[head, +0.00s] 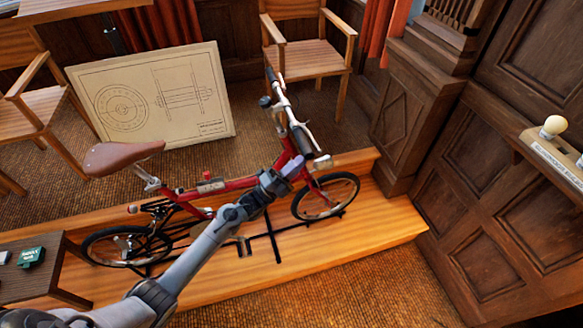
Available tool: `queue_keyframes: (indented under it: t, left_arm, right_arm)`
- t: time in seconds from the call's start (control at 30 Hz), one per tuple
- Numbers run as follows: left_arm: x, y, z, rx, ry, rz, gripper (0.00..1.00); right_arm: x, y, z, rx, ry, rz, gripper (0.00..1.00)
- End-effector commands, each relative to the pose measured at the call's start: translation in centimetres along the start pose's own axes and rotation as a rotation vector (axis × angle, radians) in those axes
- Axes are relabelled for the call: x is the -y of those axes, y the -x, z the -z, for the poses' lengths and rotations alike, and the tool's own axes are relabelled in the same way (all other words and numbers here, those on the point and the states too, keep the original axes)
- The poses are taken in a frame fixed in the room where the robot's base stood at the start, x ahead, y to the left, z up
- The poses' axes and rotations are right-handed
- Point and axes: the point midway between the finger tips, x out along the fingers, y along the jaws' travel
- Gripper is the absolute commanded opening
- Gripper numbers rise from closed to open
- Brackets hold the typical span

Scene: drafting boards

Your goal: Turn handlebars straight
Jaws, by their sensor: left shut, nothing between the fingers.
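A red bicycle (235,184) with a brown saddle (122,156) stands on a low wooden platform, its front wheel (326,197) to the right. Its silver handlebars (285,105) run from the upper left down toward the near right, with dark grips at the ends. My left gripper (291,174) is shut and empty, in front of the bicycle's head tube and below the near handlebar grip. I cannot tell whether it touches the frame. My left forearm covers part of the lower frame. My right gripper is not in view.
The wooden platform (375,235) has free room right of the front wheel. A drawing board (150,96) leans behind the bicycle. A wooden chair (305,58) stands behind the handlebars. Panelled woodwork (500,190) closes the right side. A small dark table (30,282) stands at lower left.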

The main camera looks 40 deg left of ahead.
Motion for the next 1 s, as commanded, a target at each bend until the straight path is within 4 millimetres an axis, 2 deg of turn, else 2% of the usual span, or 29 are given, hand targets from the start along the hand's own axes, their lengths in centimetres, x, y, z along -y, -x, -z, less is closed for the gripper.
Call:
queue_keyframes:
  t: [0.33,0.57,1.0]
  left_arm:
    - [-0.1,-0.1,0.0,-0.001,0.0,0.001,0.0]
    - [-0.3,-2.0,0.2,-0.002,-0.001,0.003,0.0]
    - [-0.6,-1.3,0.3,-0.003,0.002,0.0,0.0]
  right_arm:
    - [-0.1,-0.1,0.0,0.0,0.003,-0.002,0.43]
    - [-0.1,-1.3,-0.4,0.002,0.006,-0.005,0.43]
    - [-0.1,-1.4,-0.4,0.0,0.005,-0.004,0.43]
